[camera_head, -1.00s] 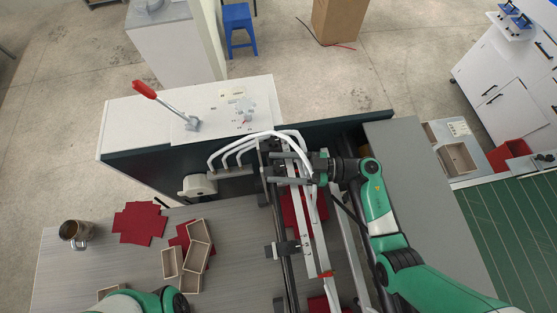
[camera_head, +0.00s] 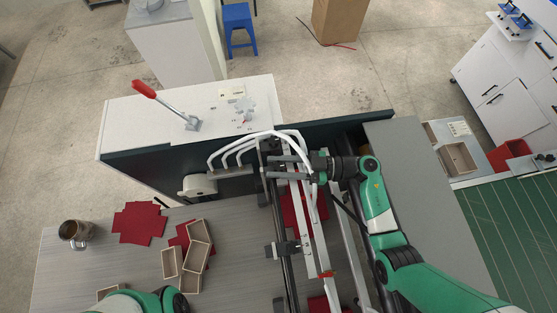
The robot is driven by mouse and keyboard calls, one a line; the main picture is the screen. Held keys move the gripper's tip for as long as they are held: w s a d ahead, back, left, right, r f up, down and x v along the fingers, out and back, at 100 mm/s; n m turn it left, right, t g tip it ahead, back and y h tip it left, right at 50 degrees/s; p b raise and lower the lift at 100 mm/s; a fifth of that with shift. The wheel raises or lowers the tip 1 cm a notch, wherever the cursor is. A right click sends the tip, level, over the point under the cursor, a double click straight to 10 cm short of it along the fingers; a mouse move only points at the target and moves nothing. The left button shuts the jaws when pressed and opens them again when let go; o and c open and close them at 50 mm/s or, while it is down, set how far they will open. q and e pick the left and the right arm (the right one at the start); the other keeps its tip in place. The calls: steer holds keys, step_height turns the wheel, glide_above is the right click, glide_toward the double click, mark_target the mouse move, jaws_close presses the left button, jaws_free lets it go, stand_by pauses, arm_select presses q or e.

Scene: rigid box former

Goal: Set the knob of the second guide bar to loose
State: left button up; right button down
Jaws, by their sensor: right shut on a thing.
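My right gripper (camera_head: 272,167) reaches in from the right, over the upper end of the machine's rails. Its two grey fingers point left and are closed on a small part at a guide bar, which I take to be the knob. The fingers mostly hide the knob, so its setting cannot be read. A dark guide rail (camera_head: 287,280) runs down from there, with a black clamp block (camera_head: 282,249) lower on it. My left arm shows only at the bottom left edge; its gripper is out of view.
White curved tubes (camera_head: 232,152) arch close to the right gripper. A white cabinet with a red-handled lever (camera_head: 144,88) stands behind. On the table (camera_head: 110,262) at left are a metal mug (camera_head: 75,231), red card blanks (camera_head: 139,223) and small open boxes (camera_head: 198,231).

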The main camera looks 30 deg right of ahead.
steer(key=shift+g, duration=0.3)
steer(key=n+g+y+b, duration=0.2)
steer(key=g, duration=0.1)
steer(key=shift+w+f+n+b, duration=0.1)
steer(key=shift+f+n+b, duration=0.1)
steer(key=shift+n+b, duration=0.15)
steer(key=n+g+b, duration=0.2)
steer(key=g+b, duration=0.1)
steer(key=g, duration=0.1)
steer(key=shift+n+y, duration=0.25)
steer(key=shift+y, duration=0.15)
steer(key=shift+r+n+g+b, duration=0.15)
steer(key=shift+n+g+b, duration=0.35)
steer(key=shift+g+b, duration=0.35)
steer(key=c, duration=0.5)
jaws_free()
